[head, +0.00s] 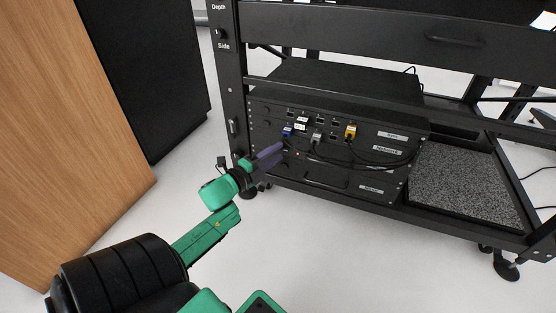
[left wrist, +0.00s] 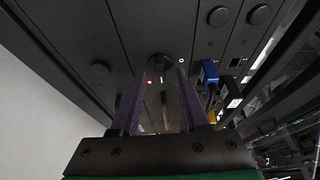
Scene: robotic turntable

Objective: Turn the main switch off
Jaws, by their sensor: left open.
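The main switch looks to be the dark round knob (left wrist: 159,61) with a narrow grip on the black panel in the left wrist view. A small red light glows beside it. My left gripper (left wrist: 160,85) is open, its two purple fingers reaching toward the panel on either side of the knob's grip. Whether they touch it I cannot tell. In the head view the left gripper (head: 275,151) is at the left part of the black rack panel (head: 345,182); the knob is not clear there. My right gripper is not in view.
Blue (head: 287,131) and yellow (head: 351,131) plugs with dark cables sit right of the gripper. A rack post (head: 231,80) stands to its left. A grey speckled plate (head: 462,187) lies at the right. A wooden panel (head: 75,120) stands far left; white floor is clear between.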

